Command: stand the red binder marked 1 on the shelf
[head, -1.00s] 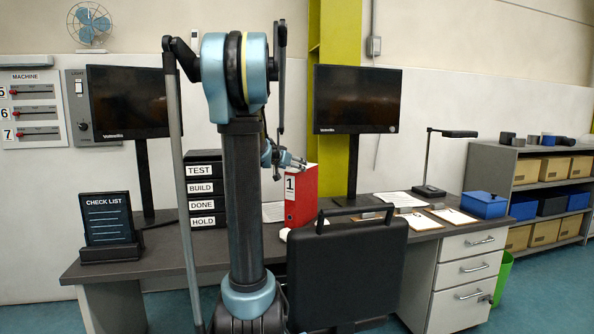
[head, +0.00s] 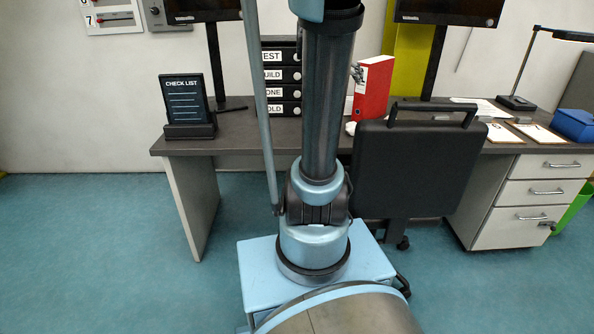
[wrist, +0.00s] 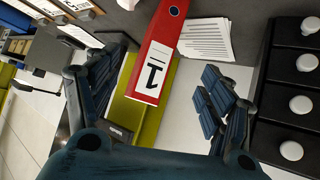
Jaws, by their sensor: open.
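The red binder (head: 374,88) marked 1 stands upright on the desk, just right of my arm column in the head view. In the wrist view the red binder (wrist: 160,52) shows with its white label turned, lying between the two fingers in the picture. My gripper (wrist: 165,85) is open, with one dark finger on each side of the binder. I cannot tell whether either finger touches it. In the head view only a small part of my gripper (head: 357,73) shows at the binder's left edge. The grey shelf unit (head: 581,82) is partly in view at the far right.
Black drawers (head: 281,75) stand left of the binder, partly behind my column. A black chair (head: 418,168) stands in front of the desk (head: 232,130). A check list stand (head: 187,105), monitors, a desk lamp (head: 520,85) and a blue box (head: 573,125) are nearby. Floor at left is clear.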

